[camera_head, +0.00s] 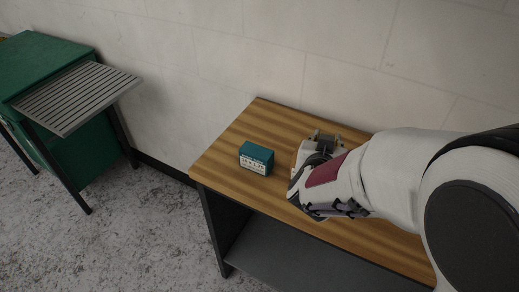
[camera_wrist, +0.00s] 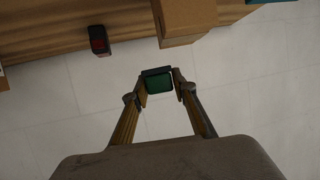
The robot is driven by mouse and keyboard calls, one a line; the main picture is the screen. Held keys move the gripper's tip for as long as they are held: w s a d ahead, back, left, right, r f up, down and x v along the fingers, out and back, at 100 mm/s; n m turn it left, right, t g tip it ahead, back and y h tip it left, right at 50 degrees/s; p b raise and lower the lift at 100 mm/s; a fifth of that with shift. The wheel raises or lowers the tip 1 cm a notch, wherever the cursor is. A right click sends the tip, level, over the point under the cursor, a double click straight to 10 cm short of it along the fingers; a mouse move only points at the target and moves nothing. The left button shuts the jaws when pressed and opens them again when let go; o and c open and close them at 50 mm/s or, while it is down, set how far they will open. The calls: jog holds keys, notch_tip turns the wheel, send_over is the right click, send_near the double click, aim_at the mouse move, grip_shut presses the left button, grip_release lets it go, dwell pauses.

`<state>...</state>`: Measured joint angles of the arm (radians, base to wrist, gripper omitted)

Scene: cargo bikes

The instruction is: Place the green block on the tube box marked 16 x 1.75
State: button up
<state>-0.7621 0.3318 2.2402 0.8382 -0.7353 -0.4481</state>
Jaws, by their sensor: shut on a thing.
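My gripper (camera_wrist: 160,92) is shut on the green block (camera_wrist: 158,82), which sits between its fingertips in the wrist view. In the head view my gripper (camera_head: 322,145) is over the table, to the right of a teal and white box (camera_head: 256,157). That box stands upright; its printed label appears to end in "x 1.75", but the first number is too blurred to be sure. The green block is not clearly visible in the head view, where my gripper and arm cover that area.
The wooden table (camera_head: 232,150) has bare room around the teal box. In the wrist view, a brown box (camera_wrist: 187,20) and a small dark red-and-black object (camera_wrist: 99,40) are near the top. A green cabinet (camera_head: 45,65) with a slatted shelf (camera_head: 78,95) stands at the left.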

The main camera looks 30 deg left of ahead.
jog(key=s+a+r+n+g+y, duration=0.2)
jog(key=a+n+y, duration=0.1)
jog(key=a, duration=0.5)
jog(key=s+a+r+n+g+y, duration=0.1)
jog(key=s+a+r+n+y, duration=0.1)
jog(key=a, duration=0.7)
jog(key=shift+s+r+n+g+y, duration=0.3)
jog(key=shift+n+g+y, duration=0.1)
jog(key=shift+n+y, duration=0.55)
jog(key=shift+a, duration=0.1)
send_over(256, 150)
jog(key=shift+f, duration=3.15)
jog(key=shift+f, duration=0.1)
jog(key=shift+f, duration=1.8)
jog(key=shift+f, duration=0.1)
